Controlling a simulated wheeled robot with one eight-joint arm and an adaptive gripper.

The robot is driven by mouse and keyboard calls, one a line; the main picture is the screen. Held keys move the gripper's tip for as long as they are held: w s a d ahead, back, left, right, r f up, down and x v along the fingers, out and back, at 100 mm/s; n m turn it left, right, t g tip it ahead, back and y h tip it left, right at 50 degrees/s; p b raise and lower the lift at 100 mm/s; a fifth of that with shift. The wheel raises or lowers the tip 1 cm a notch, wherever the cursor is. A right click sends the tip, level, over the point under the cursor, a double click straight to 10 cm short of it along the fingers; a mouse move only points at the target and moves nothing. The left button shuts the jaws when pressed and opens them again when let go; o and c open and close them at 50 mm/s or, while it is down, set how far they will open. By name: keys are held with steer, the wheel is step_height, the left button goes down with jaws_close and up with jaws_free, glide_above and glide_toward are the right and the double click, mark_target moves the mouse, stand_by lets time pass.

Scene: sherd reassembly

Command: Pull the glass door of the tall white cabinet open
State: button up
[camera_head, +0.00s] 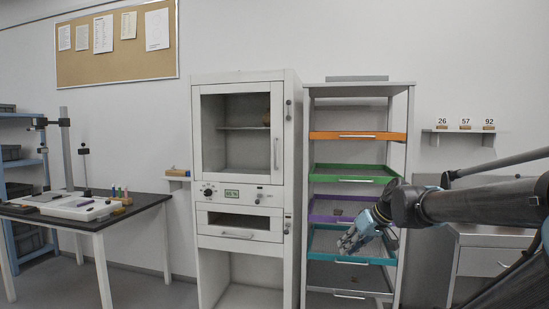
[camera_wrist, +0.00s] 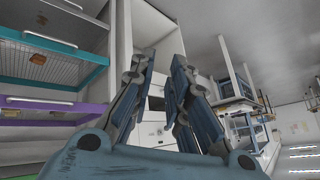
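The tall white cabinet (camera_head: 291,180) stands against the wall in the middle of the head view. Its glass door (camera_head: 233,130) is shut, with a vertical handle (camera_head: 276,153) on the door's right side. A shelf shows behind the glass. My gripper (camera_head: 345,243) is in front of the drawer rack, to the right of the cabinet and lower than the door handle, apart from both. In the wrist view my gripper (camera_wrist: 163,62) has its two fingers spread with nothing between them. Part of the white cabinet (camera_wrist: 157,104) shows beyond the fingers, tilted in that view.
A rack (camera_head: 404,100) with orange, green, purple and teal trays stands right of the cabinet, close to my gripper. A dark-topped table (camera_head: 135,208) with equipment stands on the left. Floor (camera_head: 150,288) is clear between the table and the cabinet.

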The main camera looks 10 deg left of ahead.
steer(key=w+a+r+n+t+y, duration=0.2)
steer(key=w+a+r+y, duration=0.1)
steer(key=w+a+r, duration=0.45)
steer(key=w+a+r+n+t+y, duration=0.1)
steer(key=w+a+r+t+y, duration=0.3)
steer(key=w+r, duration=0.6)
steer(key=w+a+r+n+g+y, duration=0.1)
steer(key=w+a+r+n+y, duration=0.1)
steer(key=w+a+r, duration=0.65)
steer(key=x, duration=0.5)
steer(key=w+d+f+x, duration=0.1)
steer(key=x, duration=0.4)
steer(key=w+f+x, duration=0.1)
steer(key=x, duration=0.4)
steer(key=shift+w+a, duration=0.1)
steer(key=shift+w, duration=0.2)
jaws_close()
